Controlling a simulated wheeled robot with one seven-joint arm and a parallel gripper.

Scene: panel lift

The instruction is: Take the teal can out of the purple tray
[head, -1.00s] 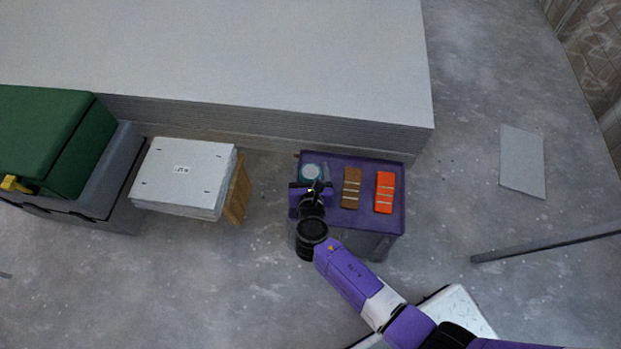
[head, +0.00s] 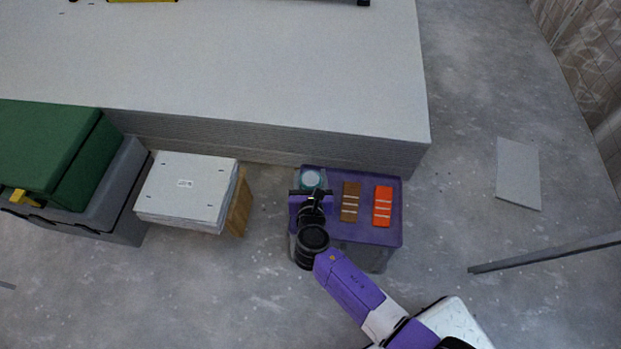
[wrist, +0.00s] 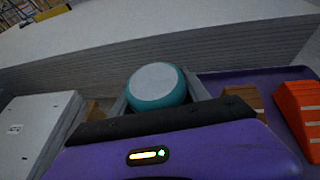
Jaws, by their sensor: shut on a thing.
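The teal can (head: 312,178) with a pale round top is at the far left of the purple tray (head: 390,225). In the wrist view the can (wrist: 157,88) stands between the two grey fingers of my gripper (wrist: 160,105), which are shut on it. In the head view my gripper (head: 312,190) reaches over the tray's left side to the can. The can's lower part is hidden behind my gripper's body, so I cannot tell whether its base touches the tray.
A brown block (head: 350,202) and an orange block (head: 383,207) lie in the tray, right of the can. A tall stack of grey panels (head: 300,150) stands behind it. Left are a white box stack (head: 187,190) and a green-lidded chest (head: 50,150). Floor in front is open.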

